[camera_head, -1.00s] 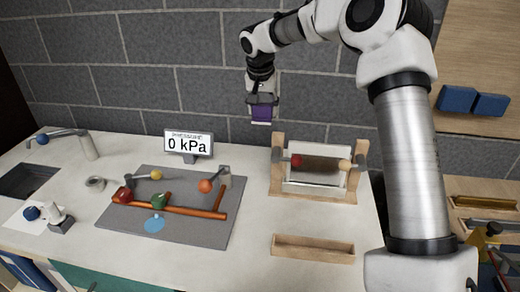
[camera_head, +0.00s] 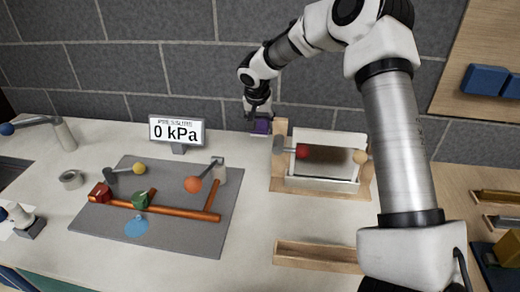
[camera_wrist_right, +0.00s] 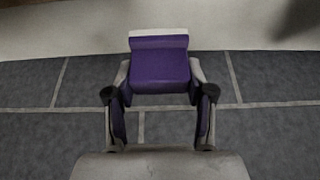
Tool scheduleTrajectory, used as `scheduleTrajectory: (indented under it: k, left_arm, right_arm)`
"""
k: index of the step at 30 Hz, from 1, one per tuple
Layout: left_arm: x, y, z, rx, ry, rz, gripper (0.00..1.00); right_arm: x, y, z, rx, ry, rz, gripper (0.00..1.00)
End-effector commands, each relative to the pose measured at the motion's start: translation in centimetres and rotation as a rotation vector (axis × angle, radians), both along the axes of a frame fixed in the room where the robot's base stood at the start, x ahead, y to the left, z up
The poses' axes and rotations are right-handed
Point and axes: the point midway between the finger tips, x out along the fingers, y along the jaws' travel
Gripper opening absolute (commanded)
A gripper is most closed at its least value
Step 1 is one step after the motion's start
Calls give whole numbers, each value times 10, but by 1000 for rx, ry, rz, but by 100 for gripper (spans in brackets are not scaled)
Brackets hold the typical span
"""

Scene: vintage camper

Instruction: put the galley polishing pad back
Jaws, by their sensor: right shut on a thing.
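The purple polishing pad (camera_head: 261,127) is in my right gripper (camera_head: 258,113). It hangs at the back of the counter, just left of the wooden stand's left post; I cannot tell whether it touches the counter. In the right wrist view the pad (camera_wrist_right: 160,72) sits between the two fingers of the right gripper (camera_wrist_right: 160,92), with a pale strip along its far edge. The pad's lower face is hidden in the head view. My left gripper is not in view.
A wooden stand (camera_head: 281,183) holds a framed panel with red and tan knobs. An empty wooden tray (camera_head: 318,263) lies in front. A grey board (camera_head: 190,238) with copper pipes and valves is left, below a 0 kPa display (camera_head: 177,130). A block wall is behind.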

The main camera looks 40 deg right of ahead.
Motion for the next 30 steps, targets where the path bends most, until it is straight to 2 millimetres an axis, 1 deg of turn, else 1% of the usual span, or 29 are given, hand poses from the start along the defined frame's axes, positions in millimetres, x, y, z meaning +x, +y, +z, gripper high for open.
scheduleTrajectory:
  k: [1, 3, 8, 12, 14, 15, 18, 19, 21, 30]
  left_arm:
    - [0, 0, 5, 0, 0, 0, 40]
    - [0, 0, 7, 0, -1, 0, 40]
    - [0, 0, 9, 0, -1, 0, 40]
    - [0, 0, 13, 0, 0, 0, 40]
    - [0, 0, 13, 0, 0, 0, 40]
    - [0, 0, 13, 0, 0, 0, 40]
    - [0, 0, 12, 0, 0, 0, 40]
    - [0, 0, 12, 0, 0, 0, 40]
    - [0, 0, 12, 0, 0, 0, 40]
    - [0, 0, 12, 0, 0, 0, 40]
  right_arm:
    - [-1, 0, -11, 1, 5, 1, 26]
    - [-1, 0, -26, 1, 5, 1, 26]
    - [-1, 0, -48, 1, 4, 0, 26]
    - [-1, 0, -71, 0, 3, 0, 26]
    - [-1, 0, -77, 1, 2, 0, 26]
    - [0, 0, -77, 1, 1, 0, 21]
    - [0, 0, -77, 1, 1, 0, 21]
    - [0, 0, -77, 1, 1, 0, 57]
    - [0, 0, -77, 1, 1, 0, 79]
    - [0, 0, -76, 1, 1, 0, 79]
